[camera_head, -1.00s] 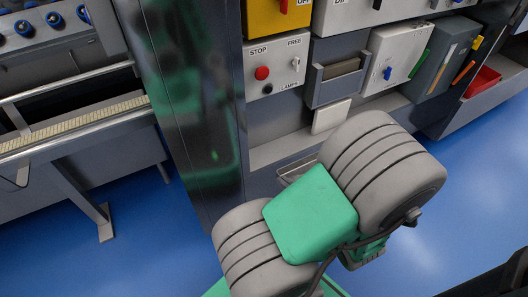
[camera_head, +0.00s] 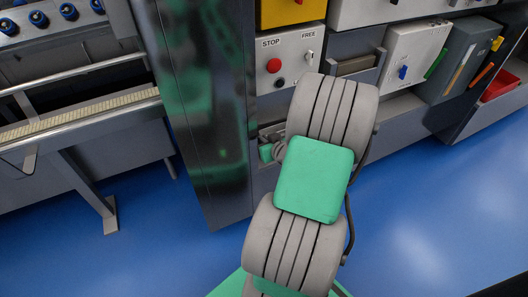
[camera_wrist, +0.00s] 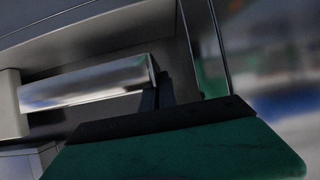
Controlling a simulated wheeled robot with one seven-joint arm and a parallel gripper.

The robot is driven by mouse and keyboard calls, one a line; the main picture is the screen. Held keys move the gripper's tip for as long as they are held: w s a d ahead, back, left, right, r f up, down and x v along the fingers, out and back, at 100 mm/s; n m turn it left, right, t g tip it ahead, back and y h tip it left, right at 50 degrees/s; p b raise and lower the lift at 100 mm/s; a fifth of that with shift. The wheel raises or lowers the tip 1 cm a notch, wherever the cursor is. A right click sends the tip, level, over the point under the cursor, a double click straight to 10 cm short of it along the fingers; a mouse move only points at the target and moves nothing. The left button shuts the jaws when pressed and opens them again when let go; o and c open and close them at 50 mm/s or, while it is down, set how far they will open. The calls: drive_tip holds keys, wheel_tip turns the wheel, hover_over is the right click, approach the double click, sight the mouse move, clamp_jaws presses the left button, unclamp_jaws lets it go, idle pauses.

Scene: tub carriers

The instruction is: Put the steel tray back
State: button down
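The steel tray (camera_wrist: 85,83) shows in the wrist view as a shiny, slightly tilted metal piece in a grey recess. My gripper (camera_wrist: 160,95) has its dark fingers close together at the tray's right end. I cannot tell whether they touch the tray or are closed on it. The green gripper body covers the lower part of that view. In the head view my arm hides the tray and the fingertips; only a small green and grey part of the arm's end shows beside the dark column.
A dark upright column (camera_head: 205,110) stands left of my arm. A white STOP/FREE control box (camera_head: 285,60), a grey holder (camera_head: 352,68) and a grey case (camera_head: 455,62) line the bench. A pale block (camera_wrist: 10,105) sits left of the tray. Blue floor (camera_head: 430,220) is open at right.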

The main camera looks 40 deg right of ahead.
wheel_tip(320, 180, down, 5)
drive_tip(key=shift+b, duration=1.1)
drive_tip(key=shift+w+d+f, duration=0.15)
drive_tip(key=shift+w, duration=0.1)
drive_tip(key=c, duration=1.7)
unclamp_jaws()
drive_tip(key=shift+s+r, duration=0.1)
drive_tip(key=shift+r, duration=0.1)
drive_tip(key=p+v, duration=0.3)
drive_tip(key=v, duration=0.9)
drive_tip(key=w+a+n+g+y, duration=0.2)
drive_tip(key=a+y, duration=0.1)
drive_tip(key=a, duration=0.5)
drive_tip(key=w+a+n+g+y, duration=0.2)
drive_tip(key=w+a+y, duration=0.1)
drive_tip(key=a, duration=0.4)
drive_tip(key=s+a+r+g, duration=0.2)
drive_tip(key=a, duration=0.2)
drive_tip(key=s+a+r+g+h, duration=0.1)
drive_tip(key=s+a+r, duration=0.2)
drive_tip(key=a, duration=0.1)
drive_tip(key=s+a+r+g+h, duration=0.1)
drive_tip(key=s+a+r+g, duration=0.1)
drive_tip(key=a, duration=0.3)
drive_tip(key=shift+s+a+r+m+g, duration=0.1)
drive_tip(key=shift+s+r+m+g, duration=0.05)
drive_tip(key=shift+r+m+g, duration=0.2)
